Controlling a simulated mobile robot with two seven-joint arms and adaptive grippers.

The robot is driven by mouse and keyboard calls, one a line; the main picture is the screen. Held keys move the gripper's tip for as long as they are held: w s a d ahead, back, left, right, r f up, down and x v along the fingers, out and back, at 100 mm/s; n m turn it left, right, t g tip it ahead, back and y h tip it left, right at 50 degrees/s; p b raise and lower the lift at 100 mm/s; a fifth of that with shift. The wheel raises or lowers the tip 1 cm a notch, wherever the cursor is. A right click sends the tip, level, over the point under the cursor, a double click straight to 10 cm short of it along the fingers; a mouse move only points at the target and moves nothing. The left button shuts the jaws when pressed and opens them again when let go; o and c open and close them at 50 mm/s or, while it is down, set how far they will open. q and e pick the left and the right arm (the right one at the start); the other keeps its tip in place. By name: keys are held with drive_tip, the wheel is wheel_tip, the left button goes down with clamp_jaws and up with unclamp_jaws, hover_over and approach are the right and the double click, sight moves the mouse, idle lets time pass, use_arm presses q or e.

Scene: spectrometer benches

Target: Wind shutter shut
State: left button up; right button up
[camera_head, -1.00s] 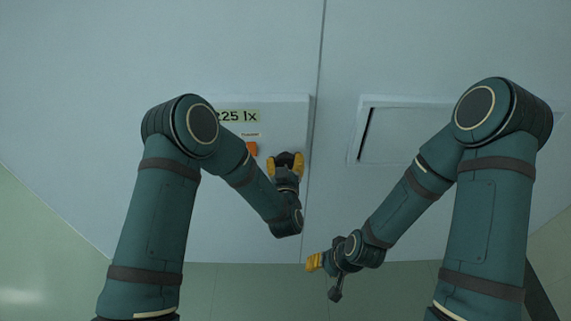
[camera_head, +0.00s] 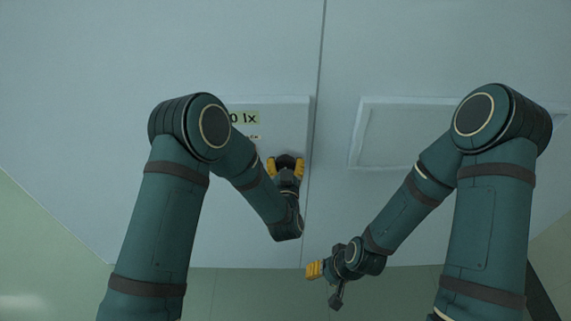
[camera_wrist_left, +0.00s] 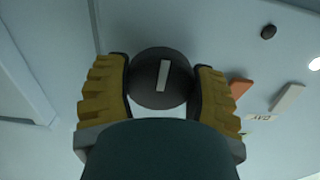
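A dark round knob (camera_wrist_left: 160,78) with a pale bar mark sits on the wall panel in the left wrist view. My left gripper (camera_head: 285,168) has its yellow fingers on both sides of this knob, their dark pads against its rim. The pale bar stands nearly upright between the fingers in the left wrist view. The shutter window (camera_head: 420,137) at right in the head view is a pale panel filling its frame, with no dark gap showing. The readout (camera_head: 243,118) ends in "0 lx", its left part hidden by my arm. My right gripper (camera_head: 314,270) hangs low and empty; its finger gap is unclear.
In the left wrist view an orange piece (camera_wrist_left: 240,88), a white bar (camera_wrist_left: 289,97), a small label (camera_wrist_left: 262,118) and a dark round piece (camera_wrist_left: 268,32) sit right of the knob. A seam runs down the wall between panel and window. Space before the window is free.

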use_arm(q)
drive_tip(key=o, duration=0.5)
drive_tip(key=s, duration=1.2)
drive_tip(key=s+a+f+n+g+h, duration=0.1)
drive_tip(key=s+a+f+g, duration=0.25)
drive_tip(key=f+g, duration=0.3)
drive_tip(key=s+a+f+g+h, duration=0.2)
drive_tip(key=a+f+g, duration=0.25)
drive_tip(key=f, duration=0.25)
drive_tip(key=s+g, duration=0.1)
drive_tip(key=s, duration=0.1)
drive_tip(key=s+a+f+g, duration=0.1)
drive_tip(key=s+g, duration=0.1)
drive_tip(key=s, duration=0.1)
drive_tip(key=s+a+n+g, duration=0.1)
drive_tip(key=s+g, duration=0.1)
drive_tip(key=s, duration=0.1)
drive_tip(key=shift+s+f+h, duration=0.2)
drive_tip(key=shift+h, duration=0.2)
